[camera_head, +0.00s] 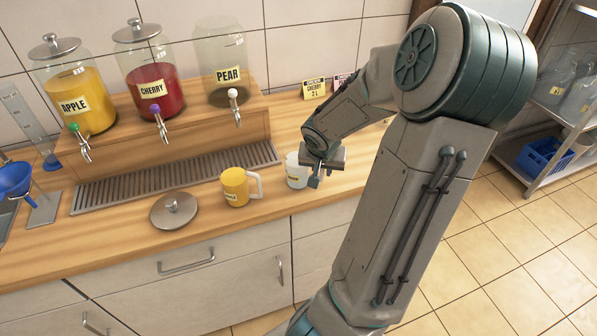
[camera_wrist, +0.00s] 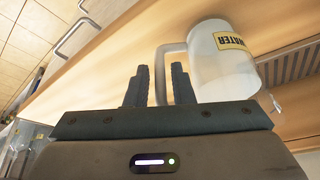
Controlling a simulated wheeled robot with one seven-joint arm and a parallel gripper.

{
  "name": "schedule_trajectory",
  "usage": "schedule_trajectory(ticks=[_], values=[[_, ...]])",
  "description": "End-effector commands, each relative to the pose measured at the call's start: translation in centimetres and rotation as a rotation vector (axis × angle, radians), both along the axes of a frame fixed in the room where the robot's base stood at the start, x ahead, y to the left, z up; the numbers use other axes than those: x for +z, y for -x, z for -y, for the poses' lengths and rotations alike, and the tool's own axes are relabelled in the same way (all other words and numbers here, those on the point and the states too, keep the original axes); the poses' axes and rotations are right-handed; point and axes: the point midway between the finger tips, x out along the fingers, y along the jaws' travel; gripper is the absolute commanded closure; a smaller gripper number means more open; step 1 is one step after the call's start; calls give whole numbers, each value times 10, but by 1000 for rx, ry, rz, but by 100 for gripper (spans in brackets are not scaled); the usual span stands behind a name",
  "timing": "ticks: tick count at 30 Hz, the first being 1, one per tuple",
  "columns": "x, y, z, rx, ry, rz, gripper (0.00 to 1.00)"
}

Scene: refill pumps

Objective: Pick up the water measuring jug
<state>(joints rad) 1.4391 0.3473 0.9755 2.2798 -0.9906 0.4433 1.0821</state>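The water measuring jug (camera_head: 296,171) is a pale, see-through jug on the wooden counter, right of the yellow jug. In the wrist view the jug (camera_wrist: 226,65) shows a yellow WATER label, with its grey handle (camera_wrist: 161,75) towards my gripper. My gripper (camera_head: 317,176) is beside the jug's right side, low over the counter's front. In the wrist view the two fingers of my gripper (camera_wrist: 159,88) are apart, and the handle shows in the gap between them. I cannot tell if the fingers touch the handle. The jug appears upright.
A yellow jug (camera_head: 236,187) stands just left of the water jug. A round lid (camera_head: 173,210) lies on the counter's front. Behind are the apple (camera_head: 89,103), cherry (camera_head: 153,90) and pear (camera_head: 221,75) dispensers above a drip grate (camera_head: 150,186). Small cards (camera_head: 314,88) stand behind.

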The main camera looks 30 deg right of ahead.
Motion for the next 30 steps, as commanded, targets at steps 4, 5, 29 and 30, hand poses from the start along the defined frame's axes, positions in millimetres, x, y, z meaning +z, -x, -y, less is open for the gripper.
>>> schedule_trajectory(ticks=[4, 5, 29, 30], values=[[0, 0, 0, 0, 0, 0, 100], [0, 0, 0, 0, 0, 0, 100], [54, 8, 4, -7, 3, 0, 100], [59, 18, 6, -9, 3, -1, 100]])
